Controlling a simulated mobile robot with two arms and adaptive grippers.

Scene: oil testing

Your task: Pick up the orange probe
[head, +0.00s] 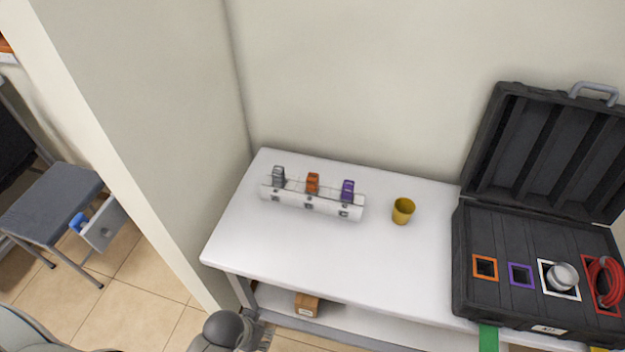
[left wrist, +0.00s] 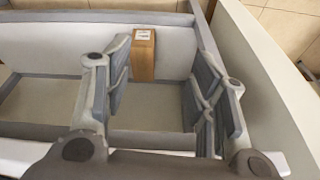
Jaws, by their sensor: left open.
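The orange probe (head: 312,183) stands upright in the middle of a white rack (head: 290,197) on the white table, between a grey probe (head: 279,176) and a purple probe (head: 347,190). My left gripper (head: 264,334) is at the bottom of the head view, partly cut off, below the table's front edge and well apart from the rack. In the left wrist view its two fingers (left wrist: 162,85) are spread with nothing held between them. The orange probe is not visible in that view. My right gripper is not in view.
A yellow cup (head: 403,211) stands right of the rack. An open black case (head: 465,290) with coloured square slots covers the table's right end. A brown box (head: 306,305) sits on the lower shelf. The tabletop in front of the rack is clear. A wall corner borders the left.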

